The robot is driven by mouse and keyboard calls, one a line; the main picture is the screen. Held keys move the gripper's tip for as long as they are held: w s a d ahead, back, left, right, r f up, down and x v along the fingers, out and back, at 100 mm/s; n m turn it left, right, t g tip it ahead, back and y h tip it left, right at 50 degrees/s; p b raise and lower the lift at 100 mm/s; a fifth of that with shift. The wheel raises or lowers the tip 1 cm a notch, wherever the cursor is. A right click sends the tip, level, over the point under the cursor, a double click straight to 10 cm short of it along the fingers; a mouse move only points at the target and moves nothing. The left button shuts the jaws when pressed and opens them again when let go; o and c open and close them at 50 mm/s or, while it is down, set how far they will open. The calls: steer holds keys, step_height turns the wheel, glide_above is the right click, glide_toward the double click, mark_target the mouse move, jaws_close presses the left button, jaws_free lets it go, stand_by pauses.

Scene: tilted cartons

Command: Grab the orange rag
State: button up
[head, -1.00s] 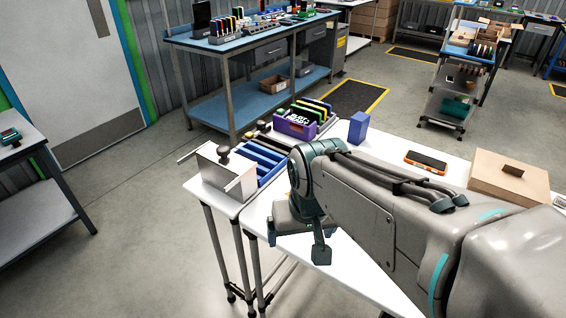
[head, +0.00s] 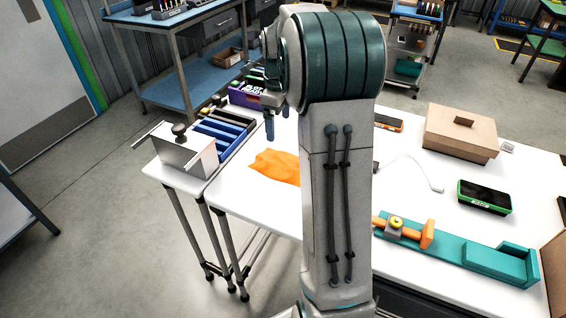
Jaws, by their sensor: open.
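The orange rag (head: 275,166) lies flat and crumpled on the white table, left of my upright arm. Its right part is hidden behind the arm. My gripper (head: 270,122) shows at the left of the arm's top, with its fingers pointing down. It is open and empty, above and behind the rag in the picture, and apart from it.
A metal box with a black knob (head: 180,150) and a rack of blue dividers (head: 222,128) stand left of the rag. A purple bin (head: 243,92) is behind.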

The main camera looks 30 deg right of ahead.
steer(key=d+f+m, duration=0.1)
glide_above(282, 161)
steer(key=f, duration=0.8)
steer(key=shift+w+d, duration=0.1)
steer(key=shift+w, duration=0.25)
steer(key=f, duration=0.3)
steer(key=f+p, duration=0.1)
steer(key=shift+s+f, duration=0.35)
steer(key=shift+s, duration=0.05)
steer(key=shift+f, duration=0.45)
steer(key=c, duration=1.1)
